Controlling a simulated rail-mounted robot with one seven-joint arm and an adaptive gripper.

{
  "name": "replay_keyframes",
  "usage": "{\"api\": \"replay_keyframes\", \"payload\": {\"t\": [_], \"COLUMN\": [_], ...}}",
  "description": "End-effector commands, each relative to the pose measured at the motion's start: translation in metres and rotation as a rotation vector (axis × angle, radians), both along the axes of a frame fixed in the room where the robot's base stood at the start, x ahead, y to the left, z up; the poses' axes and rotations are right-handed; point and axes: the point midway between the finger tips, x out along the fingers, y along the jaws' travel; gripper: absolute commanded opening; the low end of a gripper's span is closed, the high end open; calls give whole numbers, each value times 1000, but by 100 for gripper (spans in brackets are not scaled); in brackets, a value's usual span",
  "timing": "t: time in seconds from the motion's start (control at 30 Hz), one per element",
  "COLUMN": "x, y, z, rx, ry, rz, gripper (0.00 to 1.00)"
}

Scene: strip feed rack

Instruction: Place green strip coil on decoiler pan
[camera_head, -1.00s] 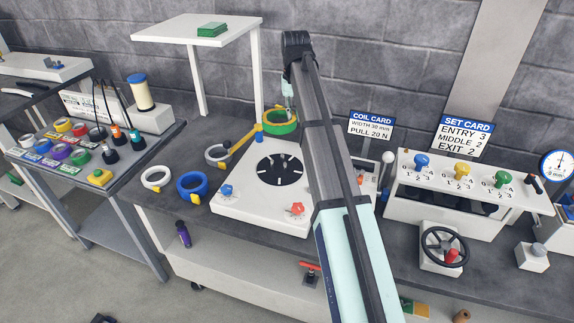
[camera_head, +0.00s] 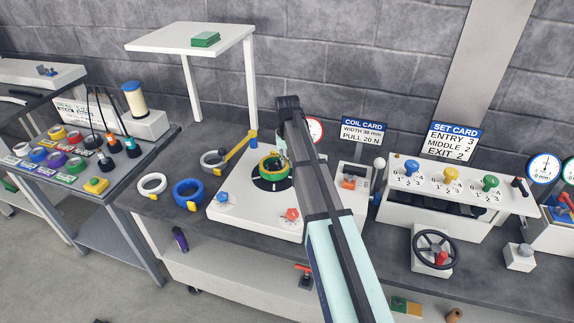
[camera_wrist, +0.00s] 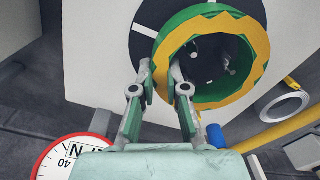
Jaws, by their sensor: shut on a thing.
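The green strip coil (camera_head: 270,176), a ring with a yellow zigzag edge, is over the black decoiler pan (camera_head: 268,186) on the white decoiler top (camera_head: 240,212). The pan's front edge shows below it. My gripper (camera_head: 283,156) is shut on the coil's wall, partly hidden by my arm in the head view. In the wrist view, my gripper's fingertips (camera_wrist: 162,84) pinch the near wall of the coil (camera_wrist: 205,30), with the pan (camera_wrist: 148,20) behind it. I cannot tell whether the coil touches the pan.
A yellow arm (camera_head: 237,147) and a grey ring (camera_head: 212,160) are left of the pan. A blue coil (camera_head: 188,193) and a white coil (camera_head: 152,184) lie on the bench further left. A red knob (camera_head: 290,214) and a blue knob (camera_head: 222,198) stand on the decoiler's front corners.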

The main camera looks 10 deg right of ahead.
Motion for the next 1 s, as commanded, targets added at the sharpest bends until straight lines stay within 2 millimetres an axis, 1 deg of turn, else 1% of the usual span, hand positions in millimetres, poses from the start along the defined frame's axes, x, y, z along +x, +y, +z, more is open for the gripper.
{"api": "replay_keyframes", "payload": {"t": [0.1,0.17,0.5,0.53,0.6,0.87,1.0], "x": [-1,-1,0,0,0,0,0], "y": [0,0,0,0,0,0,0], "z": [-14,-19,-22,-22,-22,-22,-18], "rx": [0,0,0,0,0,0,0], "ry": [1,1,0,0,0,0,-1], "rz": [0,0,0,0,0,0,0], "gripper": [0,0,0,20,40,40,40]}}
